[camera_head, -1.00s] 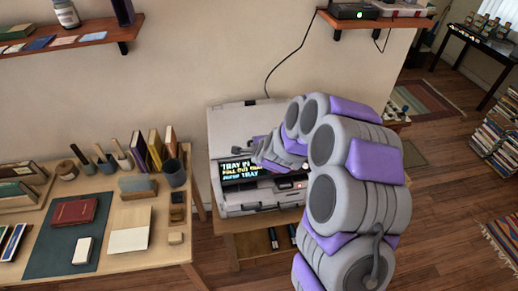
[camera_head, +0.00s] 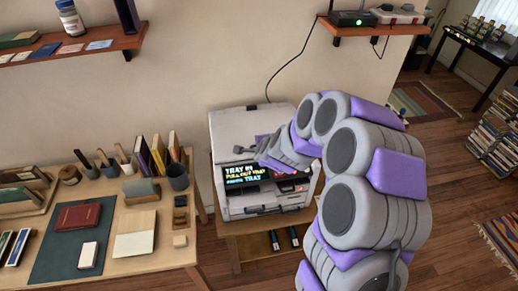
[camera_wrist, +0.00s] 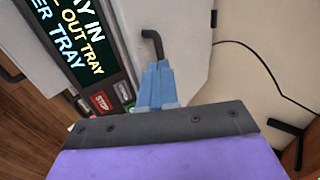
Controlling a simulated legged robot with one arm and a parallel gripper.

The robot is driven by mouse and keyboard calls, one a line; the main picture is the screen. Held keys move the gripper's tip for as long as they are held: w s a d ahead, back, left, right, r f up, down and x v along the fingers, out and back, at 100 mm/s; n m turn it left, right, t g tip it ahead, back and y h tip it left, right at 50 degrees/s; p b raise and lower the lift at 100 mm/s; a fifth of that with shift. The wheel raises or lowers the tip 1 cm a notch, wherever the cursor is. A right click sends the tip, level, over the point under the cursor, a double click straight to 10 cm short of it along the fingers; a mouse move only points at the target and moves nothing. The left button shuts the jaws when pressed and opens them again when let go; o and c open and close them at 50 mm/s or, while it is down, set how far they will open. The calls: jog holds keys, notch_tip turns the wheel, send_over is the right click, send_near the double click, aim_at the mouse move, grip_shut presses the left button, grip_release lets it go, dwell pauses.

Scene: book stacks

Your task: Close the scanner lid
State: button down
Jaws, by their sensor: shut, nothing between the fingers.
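The scanner (camera_head: 262,210) is a pale grey machine on a small wooden stand. Its pale lid (camera_head: 228,130) appears raised at the back, above a dark lit display (camera_head: 245,174); its exact angle is unclear. A small dark catch or handle (camera_head: 252,107) sits at the lid's top edge. My gripper (camera_wrist: 155,66) is shut and empty, its blue fingers together in the wrist view. The fingertips are close to a dark hooked handle (camera_wrist: 152,38) on a pale panel; whether they touch is unclear. My arm hides the scanner's right side in the head view.
A wooden desk (camera_head: 150,257) with books, pots and a green mat (camera_head: 60,266) stands to the left. Shelves hang at upper left (camera_head: 80,50) and upper right (camera_head: 375,29). A red STOP button (camera_wrist: 101,102) is beside the display. A black cable (camera_head: 290,62) runs down the wall.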

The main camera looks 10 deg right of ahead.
jog(key=s+a+r+n+g+y, duration=0.1)
jog(key=s+a+r+n+g, duration=0.15)
jog(key=s, duration=0.45)
jog(key=s+a+r+n+g+y, duration=0.1)
jog(key=s+r+n, duration=0.25)
jog(key=s, duration=0.35)
jog(key=s+a+r+n+g+y, duration=0.1)
jog(key=s+a+r+n, duration=0.1)
jog(key=s+n, duration=0.3)
jog(key=s+d+r+n+g+h+b, duration=0.1)
jog(key=s+d+n+g, duration=0.2)
jog(key=s, duration=1)
jog(key=s+d+r+n+g+h+b, duration=0.1)
jog(key=s+d+n+g+h, duration=0.1)
jog(key=s, duration=1.1)
jog(key=shift+s+d+r+n+g, duration=0.3)
jog(key=shift+d+n+g, duration=0.35)
jog(key=shift+n+g, duration=0.45)
jog(key=shift+w+a, duration=0.1)
